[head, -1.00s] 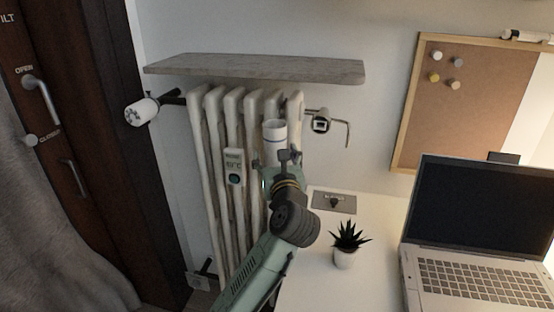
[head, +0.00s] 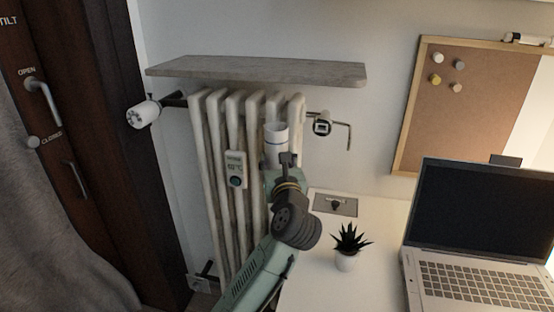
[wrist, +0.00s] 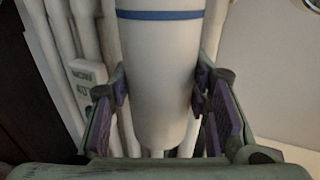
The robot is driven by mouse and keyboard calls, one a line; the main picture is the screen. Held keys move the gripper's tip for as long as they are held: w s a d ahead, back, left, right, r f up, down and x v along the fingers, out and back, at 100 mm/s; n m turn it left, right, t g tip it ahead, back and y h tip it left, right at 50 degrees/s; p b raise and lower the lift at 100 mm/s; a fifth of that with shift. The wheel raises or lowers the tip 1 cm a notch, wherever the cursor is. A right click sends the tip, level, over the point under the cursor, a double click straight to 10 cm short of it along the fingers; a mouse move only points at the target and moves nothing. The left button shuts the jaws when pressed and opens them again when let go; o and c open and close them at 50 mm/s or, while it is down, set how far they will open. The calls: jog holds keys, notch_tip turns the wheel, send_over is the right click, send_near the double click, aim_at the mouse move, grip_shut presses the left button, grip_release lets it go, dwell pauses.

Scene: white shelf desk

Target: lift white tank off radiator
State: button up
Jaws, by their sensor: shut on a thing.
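The white tank (head: 275,148) is a white cylinder with a blue band near its top. It is upright in front of the right part of the white ribbed radiator (head: 221,140). In the wrist view the tank (wrist: 160,70) fills the middle, with the radiator ribs behind it. My gripper (wrist: 162,100) has a purple-padded finger on each side of the tank and is shut on it. In the head view my wrist hides the tank's lower part and most of the fingers. Whether the tank still touches the radiator cannot be told.
A grey shelf (head: 258,71) juts out above the radiator and tank. A thermometer label (head: 236,168) is on the radiator's front, left of the tank. A potted plant (head: 346,260) and a laptop (head: 470,230) stand on the white desk (head: 375,212) at right.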

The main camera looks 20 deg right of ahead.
aim_at(278, 151)
jog(key=shift+c, duration=1.1)
jog(key=shift+r, duration=0.1)
jog(key=shift+r, duration=0.1)
jog(key=shift+r+p, duration=1.4)
jog(key=shift+r, duration=0.2)
jog(key=shift+f, duration=0.1)
